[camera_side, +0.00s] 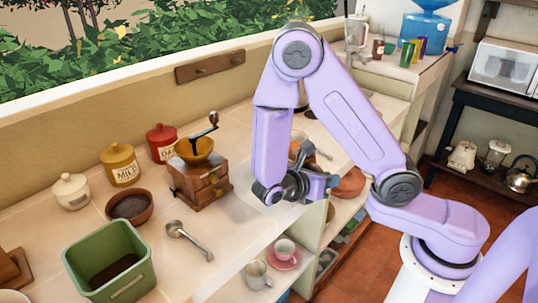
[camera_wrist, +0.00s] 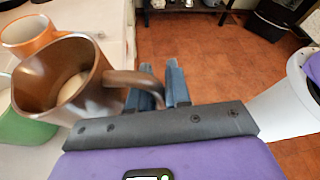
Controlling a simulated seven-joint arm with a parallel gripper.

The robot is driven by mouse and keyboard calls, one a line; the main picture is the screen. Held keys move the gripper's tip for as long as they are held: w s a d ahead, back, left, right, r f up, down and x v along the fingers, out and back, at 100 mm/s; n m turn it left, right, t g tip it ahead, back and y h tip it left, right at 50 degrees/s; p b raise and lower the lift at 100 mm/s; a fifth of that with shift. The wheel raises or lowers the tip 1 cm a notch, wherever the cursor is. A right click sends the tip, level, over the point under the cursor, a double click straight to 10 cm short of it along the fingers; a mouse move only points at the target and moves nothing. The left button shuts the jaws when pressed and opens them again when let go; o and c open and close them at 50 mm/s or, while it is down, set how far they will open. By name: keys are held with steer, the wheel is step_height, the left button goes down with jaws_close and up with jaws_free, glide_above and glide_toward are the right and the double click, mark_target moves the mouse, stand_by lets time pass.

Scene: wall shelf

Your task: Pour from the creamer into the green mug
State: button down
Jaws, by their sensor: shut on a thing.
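My gripper (camera_wrist: 174,75) is shut on the handle of a brown creamer (camera_wrist: 122,78) in the wrist view. The creamer's open mouth faces the camera, and something pale shows inside. It looks tilted, but I cannot tell its exact angle to the counter. A green vessel (camera_wrist: 22,125), likely the green mug, is partly hidden behind and below the creamer at the left edge. My gripper (camera_side: 330,181) is also in the side view, at the counter's right end. I cannot make out the creamer or green mug for certain there.
An orange cup (camera_wrist: 28,34) stands close to the creamer. In the side view, a wooden grinder (camera_side: 198,180), a metal scoop (camera_side: 188,238) and a green bin (camera_side: 112,260) stand left of my arm. A pink saucer (camera_side: 286,262) with a cup lies below.

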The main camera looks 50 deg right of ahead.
steer(key=shift+s+f+m+t, duration=0.3)
steer(key=shift+s+f+m, duration=0.05)
steer(key=shift+f, duration=0.35)
steer(key=shift+s+f+m+t, duration=0.3)
steer(key=shift+f+m, duration=0.05)
steer(key=shift+f, duration=0.3)
